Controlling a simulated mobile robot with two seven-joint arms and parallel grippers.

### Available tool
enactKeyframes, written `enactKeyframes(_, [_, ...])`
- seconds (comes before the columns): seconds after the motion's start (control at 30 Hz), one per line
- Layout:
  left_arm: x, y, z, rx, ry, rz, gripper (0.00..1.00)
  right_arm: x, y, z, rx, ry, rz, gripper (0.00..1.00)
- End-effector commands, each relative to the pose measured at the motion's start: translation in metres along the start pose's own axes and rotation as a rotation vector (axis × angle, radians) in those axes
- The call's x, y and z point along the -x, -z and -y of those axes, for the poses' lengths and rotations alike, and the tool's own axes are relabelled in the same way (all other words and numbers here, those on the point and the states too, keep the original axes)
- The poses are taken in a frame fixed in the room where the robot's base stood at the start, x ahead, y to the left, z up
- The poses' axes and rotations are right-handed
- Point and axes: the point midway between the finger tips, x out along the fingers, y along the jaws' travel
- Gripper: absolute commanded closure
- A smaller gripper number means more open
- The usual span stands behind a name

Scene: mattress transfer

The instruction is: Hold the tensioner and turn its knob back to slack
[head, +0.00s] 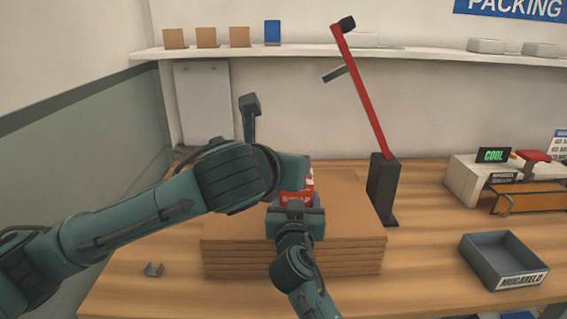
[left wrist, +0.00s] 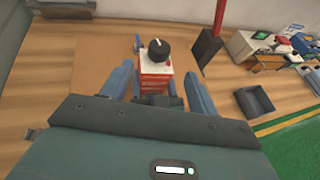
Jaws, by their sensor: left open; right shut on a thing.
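The tensioner (left wrist: 155,72) has a red body, a pale top and a round black knob (left wrist: 158,50). In the head view a red and white part of the tensioner (head: 296,197) shows, and the left arm hides its knob. My right gripper (head: 296,222) is shut on its lower body from the front, above the cardboard stack. My left gripper (left wrist: 158,85) is open, with its fingers apart on either side of the tensioner in the left wrist view. I cannot tell whether they touch it. In the head view my left wrist is just above the tensioner.
A cardboard stack (head: 290,255) lies on the wooden table (head: 430,225). A red post on a dark base (head: 382,190) stands right of it. A grey tray (head: 505,262) and a machine with a COOL display (head: 494,155) are further right. A small metal piece (head: 153,269) lies left.

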Motion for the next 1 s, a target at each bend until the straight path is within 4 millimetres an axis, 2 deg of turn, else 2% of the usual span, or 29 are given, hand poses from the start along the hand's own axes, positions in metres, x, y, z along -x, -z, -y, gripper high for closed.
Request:
enactKeyframes(0.17, [-0.002,0.003,0.003,0.167,0.028,-0.025,0.4,0.0,0.004,0.001,-0.001,0.002,-0.008,0.85])
enactKeyframes(0.27, [-0.004,0.006,0.006,0.384,0.06,-0.06,0.4,0.0,0.004,0.001,-0.001,0.002,-0.008,0.85])
enactKeyframes(0.67, [-0.012,0.017,0.019,1.51,0.128,-0.314,0.4,0.0,0.004,0.001,-0.001,0.002,-0.008,0.85])
enactKeyframes(1.0, [-0.017,0.022,0.021,2.47,0.029,-0.624,0.4,0.0,0.004,0.001,-0.001,0.002,-0.008,0.85])
